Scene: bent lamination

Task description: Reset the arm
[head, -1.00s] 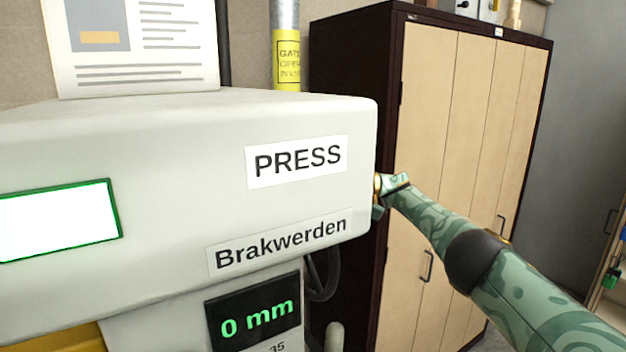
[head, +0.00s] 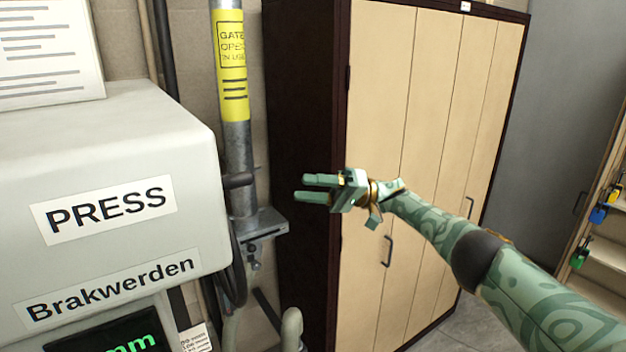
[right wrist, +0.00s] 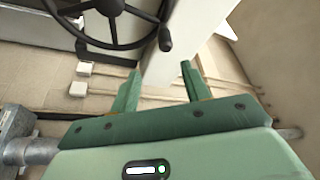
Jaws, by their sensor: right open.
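My right gripper (head: 312,188) is green and open, with its two fingers pointing left in the head view. It is empty, in front of the dark side of a cabinet and to the right of the white press (head: 170,150). In the right wrist view the open fingers (right wrist: 160,85) show with nothing between them. My patterned green right arm reaches in from the lower right. My left gripper is not in view.
A grey pipe with a yellow label (head: 232,70) and a metal bracket (head: 262,225) stand between the press and the wooden cabinet (head: 420,130). A black handwheel (right wrist: 110,15) shows in the right wrist view. Shelves (head: 600,260) stand at the far right.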

